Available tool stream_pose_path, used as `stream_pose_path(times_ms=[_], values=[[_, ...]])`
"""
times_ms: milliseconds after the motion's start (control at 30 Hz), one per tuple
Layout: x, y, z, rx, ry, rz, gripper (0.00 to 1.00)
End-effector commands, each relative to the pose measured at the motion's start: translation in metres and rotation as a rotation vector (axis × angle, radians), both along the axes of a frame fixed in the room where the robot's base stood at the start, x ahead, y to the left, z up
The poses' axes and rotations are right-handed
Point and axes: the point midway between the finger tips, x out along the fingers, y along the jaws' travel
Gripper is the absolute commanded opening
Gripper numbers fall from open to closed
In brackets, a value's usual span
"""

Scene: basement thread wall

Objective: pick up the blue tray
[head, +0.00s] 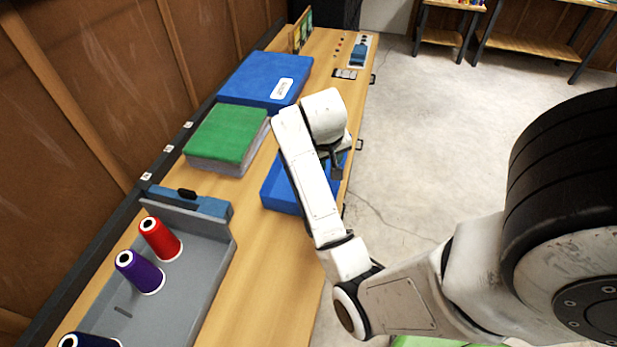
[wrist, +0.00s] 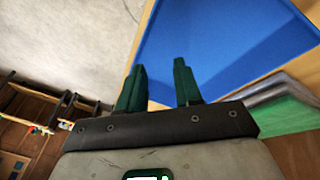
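The blue tray (head: 277,190) lies on the wooden bench near its right edge, partly hidden behind my arm in the head view. In the wrist view the tray (wrist: 222,45) fills the upper right, and its flat inside shows. My gripper (wrist: 159,75) has two dark green fingers with a gap between them. I cannot tell whether either finger touches the tray. In the head view my gripper (head: 337,160) is mostly hidden by my wrist.
A grey tray (head: 205,262) with spools, including red (head: 160,238) and purple (head: 138,272), is at the left front. Concrete floor (head: 430,130) is clear right of the bench.

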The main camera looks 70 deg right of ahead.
Motion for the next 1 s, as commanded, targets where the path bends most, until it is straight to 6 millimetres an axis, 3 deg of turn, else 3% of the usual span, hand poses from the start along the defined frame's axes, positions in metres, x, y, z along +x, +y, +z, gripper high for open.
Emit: stream_pose_path(times_ms=[100, 300, 667, 1000], values=[[-0.012, -0.037, 0.005, 0.044, -0.039, -0.190, 0.34], [-0.030, -0.067, 0.005, 0.183, -0.101, -0.440, 0.34], [-0.031, -0.072, -0.002, 0.361, -0.162, -0.595, 0.34], [-0.029, -0.072, -0.047, 0.366, -0.161, -0.598, 0.34]])
